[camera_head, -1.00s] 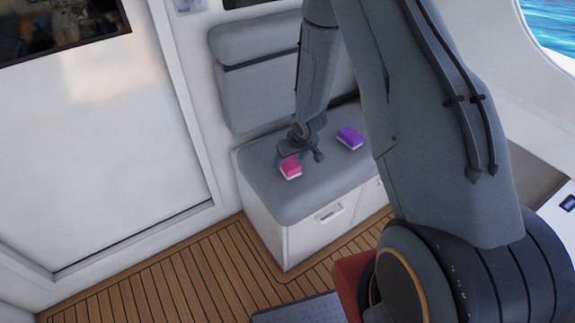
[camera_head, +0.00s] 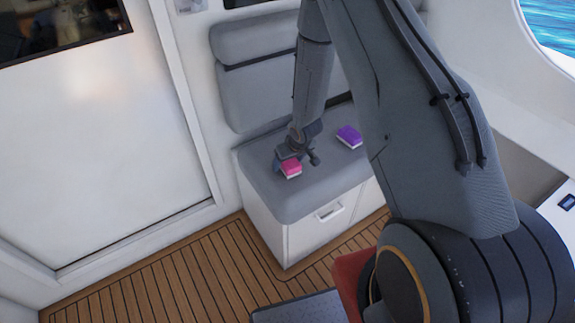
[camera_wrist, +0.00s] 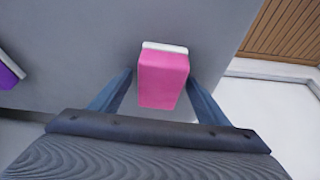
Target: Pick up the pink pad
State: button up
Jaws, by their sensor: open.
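The pink pad (camera_head: 291,168), with a white edge layer, lies on the grey seat cushion (camera_head: 315,195) near its front left. My gripper (camera_head: 297,161) is low over the cushion at the pad, fingers pointing down. In the wrist view the pink pad (camera_wrist: 163,78) sits between the two open fingers of my gripper (camera_wrist: 160,92), with a narrow gap visible at each side. I cannot tell whether the fingers touch the cushion.
A purple pad (camera_head: 349,136) lies on the cushion to the right, apart from my gripper; it also shows at the left edge of the wrist view (camera_wrist: 10,72). A grey backrest (camera_head: 262,80) stands behind. Wooden floor (camera_head: 180,280) lies in front of the seat.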

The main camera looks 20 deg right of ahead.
jog(key=shift+f, duration=0.1)
jog(key=c, duration=1.2)
notch_tip(320, 180, up, 11)
jog(key=shift+f+p, duration=0.2)
jog(key=shift+p, duration=0.25)
jog(key=o, duration=0.6)
jog(key=c, duration=0.4)
